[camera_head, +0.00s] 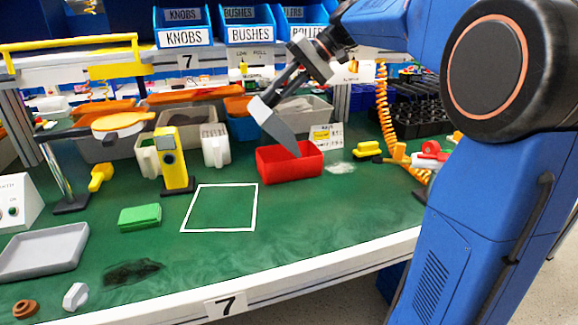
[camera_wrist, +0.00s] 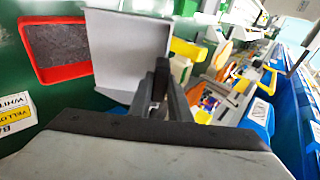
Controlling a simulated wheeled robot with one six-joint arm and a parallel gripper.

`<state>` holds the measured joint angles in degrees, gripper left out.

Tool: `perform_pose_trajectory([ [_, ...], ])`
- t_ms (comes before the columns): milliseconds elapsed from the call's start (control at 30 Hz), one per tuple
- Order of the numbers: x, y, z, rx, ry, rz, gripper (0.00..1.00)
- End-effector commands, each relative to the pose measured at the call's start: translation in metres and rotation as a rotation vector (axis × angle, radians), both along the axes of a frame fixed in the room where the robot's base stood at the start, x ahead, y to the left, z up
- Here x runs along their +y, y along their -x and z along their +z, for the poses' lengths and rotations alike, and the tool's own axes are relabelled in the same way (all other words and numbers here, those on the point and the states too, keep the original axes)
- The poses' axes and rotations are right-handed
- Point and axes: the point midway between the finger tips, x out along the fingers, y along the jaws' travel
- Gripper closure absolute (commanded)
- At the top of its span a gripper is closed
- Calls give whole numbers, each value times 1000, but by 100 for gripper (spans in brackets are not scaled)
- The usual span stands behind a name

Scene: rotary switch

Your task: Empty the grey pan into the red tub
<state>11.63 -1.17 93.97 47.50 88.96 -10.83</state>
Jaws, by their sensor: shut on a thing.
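My gripper (camera_head: 267,98) is shut on the edge of the grey pan (camera_head: 277,127), which hangs steeply tilted, its low end over the red tub (camera_head: 290,165). In the wrist view the jaws (camera_wrist: 160,75) pinch the rim of the pan (camera_wrist: 122,45), and the part of its inside that shows looks bare. The red tub also shows in the wrist view (camera_wrist: 80,71), with a dark, speckled layer inside (camera_wrist: 58,45). The tub stands upright on the green bench. I cannot tell whether pan and tub touch.
A white outlined square (camera_head: 220,207) left of the tub is empty. A yellow stand (camera_head: 173,160), a green block (camera_head: 140,216) and a grey tray (camera_head: 44,250) lie further left. Bins line the back. A yellow block (camera_head: 367,149) and coiled orange hose (camera_head: 385,105) are at right.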

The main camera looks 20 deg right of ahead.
Motion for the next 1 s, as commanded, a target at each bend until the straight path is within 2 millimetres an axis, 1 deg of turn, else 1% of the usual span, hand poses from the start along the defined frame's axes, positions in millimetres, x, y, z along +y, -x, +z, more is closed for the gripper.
perform_pose_trajectory([
  [167, 8, 0, -3, -2, 46, 4, 100],
  [800, 55, 2, -25, -7, 368, 5, 100],
  [1000, 61, 1, -28, -10, 417, 1, 100],
])
